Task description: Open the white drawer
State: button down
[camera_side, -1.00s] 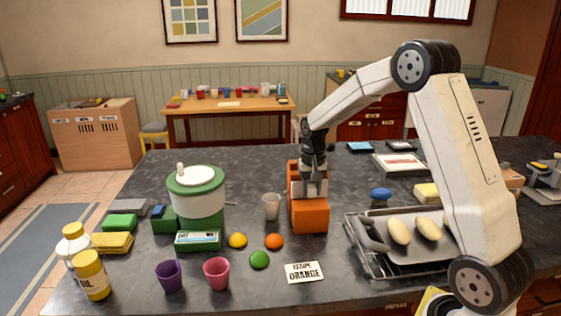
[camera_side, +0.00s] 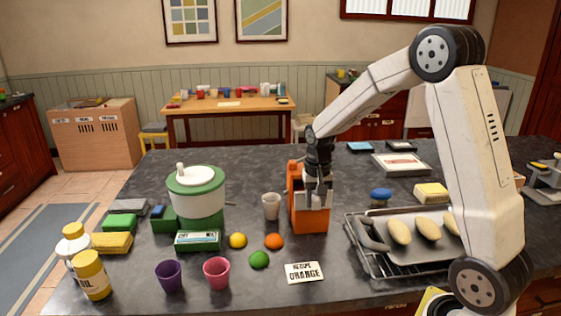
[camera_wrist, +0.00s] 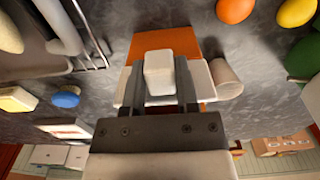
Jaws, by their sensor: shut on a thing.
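An orange box (camera_side: 309,220) stands on the dark counter in the side view. In the wrist view the box (camera_wrist: 190,47) lies behind a white drawer part (camera_wrist: 203,82). A white block-like handle (camera_wrist: 158,72) sits between my two fingers. My gripper (camera_side: 317,190) points down over the box and is shut on this handle; in the wrist view the dark fingers (camera_wrist: 161,88) flank it. The gripper hides much of the white part in the side view, so how far the drawer stands out is hard to tell.
A pale cup (camera_side: 271,206) stands just left of the box. An orange ball (camera_side: 273,241) and a card (camera_side: 304,272) lie in front. A rack with a tray (camera_side: 405,262) of loaves is on the right, and a green-and-white pot (camera_side: 196,195) is on the left.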

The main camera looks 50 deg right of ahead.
jog(key=s+a, duration=0.3)
jog(key=shift+r, duration=0.1)
jog(key=shift+c, duration=1.8)
grip_release()
notch_tip(320, 180, up, 8)
jog(key=shift+a+f, duration=0.1)
jog(key=shift+f, duration=0.1)
